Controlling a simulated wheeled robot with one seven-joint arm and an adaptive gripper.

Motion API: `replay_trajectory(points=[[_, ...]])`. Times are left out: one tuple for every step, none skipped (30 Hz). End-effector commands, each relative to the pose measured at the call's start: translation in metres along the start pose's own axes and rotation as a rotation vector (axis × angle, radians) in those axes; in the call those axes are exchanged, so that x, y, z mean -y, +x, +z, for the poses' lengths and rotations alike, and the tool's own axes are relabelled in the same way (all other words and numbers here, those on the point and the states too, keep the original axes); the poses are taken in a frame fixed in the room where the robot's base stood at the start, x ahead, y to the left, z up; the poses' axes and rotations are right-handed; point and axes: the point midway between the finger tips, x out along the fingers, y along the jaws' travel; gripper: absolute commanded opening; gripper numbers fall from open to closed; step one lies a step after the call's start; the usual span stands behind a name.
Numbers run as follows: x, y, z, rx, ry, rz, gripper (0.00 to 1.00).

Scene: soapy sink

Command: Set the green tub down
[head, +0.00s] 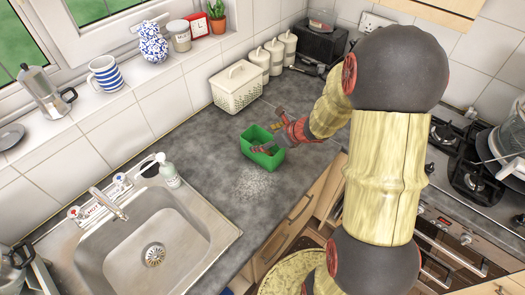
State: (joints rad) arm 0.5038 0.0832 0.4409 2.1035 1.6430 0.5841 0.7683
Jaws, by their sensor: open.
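The green tub (260,156) stands upright on the grey countertop, between the sink and the corner of the room. My gripper (262,133) is at the tub, at its far right side, with one finger over the tub's opening and the other beyond its rim. The jaws are open. I cannot tell whether a finger touches the tub wall. My wrist hides part of the counter just right of the tub.
A cream lidded basket (238,90) and white canisters (275,57) stand behind the tub. The steel sink (215,234) and a soap bottle (168,172) are to the left. White powder (254,184) lies in front of the tub. The hob (462,155) is at the right.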

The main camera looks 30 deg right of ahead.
Motion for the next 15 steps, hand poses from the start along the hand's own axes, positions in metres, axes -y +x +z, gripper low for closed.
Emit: replay_trajectory(points=[[-0.001,0.007,-0.002,-0.001,0.0,0.002,0.88],[-0.002,0.01,-0.002,-0.001,0.0,0.003,0.88],[-0.002,0.013,-0.002,-0.001,-0.001,0.003,0.88],[-0.003,0.017,-0.003,-0.001,-0.002,0.003,0.88],[-0.003,0.02,-0.003,-0.001,-0.002,0.003,0.88],[-0.004,0.026,-0.004,-0.001,-0.002,0.003,0.88],[-0.005,0.031,-0.005,-0.002,-0.002,0.004,0.88],[-0.006,0.036,-0.005,-0.002,-0.002,0.004,0.88],[-0.006,0.042,-0.006,-0.002,-0.004,0.004,0.88],[-0.006,0.045,-0.006,-0.002,-0.003,0.003,0.88],[-0.006,0.049,-0.006,-0.002,-0.003,0.003,0.88],[-0.006,0.053,-0.006,-0.002,-0.003,0.003,0.88],[-0.006,0.055,-0.005,-0.001,-0.003,0.003,0.88],[-0.006,0.057,-0.005,-0.001,-0.003,0.002,0.88],[-0.006,0.059,-0.004,0.0,-0.004,0.002,0.88]])
